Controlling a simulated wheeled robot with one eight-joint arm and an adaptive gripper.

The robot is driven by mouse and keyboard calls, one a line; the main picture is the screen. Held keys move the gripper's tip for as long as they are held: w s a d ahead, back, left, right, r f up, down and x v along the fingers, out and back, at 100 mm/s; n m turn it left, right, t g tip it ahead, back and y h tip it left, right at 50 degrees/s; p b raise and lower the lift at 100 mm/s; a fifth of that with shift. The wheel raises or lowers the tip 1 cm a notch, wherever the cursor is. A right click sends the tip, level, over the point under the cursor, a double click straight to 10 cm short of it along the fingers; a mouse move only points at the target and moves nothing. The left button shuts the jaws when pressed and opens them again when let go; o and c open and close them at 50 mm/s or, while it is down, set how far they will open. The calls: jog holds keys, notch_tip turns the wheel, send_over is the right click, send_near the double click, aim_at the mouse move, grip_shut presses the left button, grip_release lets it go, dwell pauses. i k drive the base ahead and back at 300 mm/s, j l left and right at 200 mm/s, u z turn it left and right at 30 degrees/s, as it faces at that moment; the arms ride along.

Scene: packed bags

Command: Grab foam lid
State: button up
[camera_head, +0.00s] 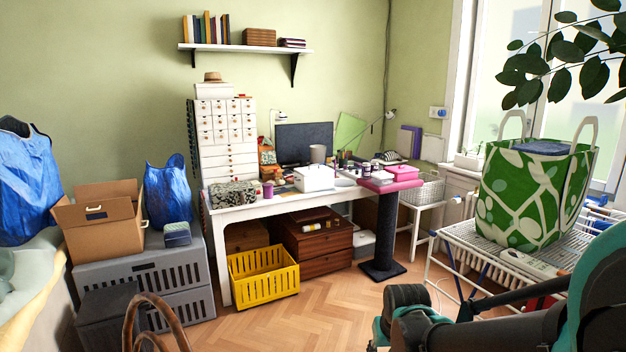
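A white, box-like block (314,181) that could be foam sits on the white desk (260,212), in front of the dark monitor. I cannot tell whether its top is a separate lid. A grey cup-like thing (317,153) shows just above and behind it. Nothing else in view is clearly a foam lid. Dark and teal parts of my arm fill the lower right, well in front of the desk. I see no fingertips of my gripper.
A yellow crate (264,287) stands on the floor before the desk. A scratching post (384,237) stands at the desk's right end. A drying rack (451,237) bears a green patterned bag (534,196) at right. Grey crates (146,278) stand at left. Wooden floor is open in the middle.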

aim_at(320, 170)
jog(key=i+u, duration=0.15)
jog(key=i, duration=1.1)
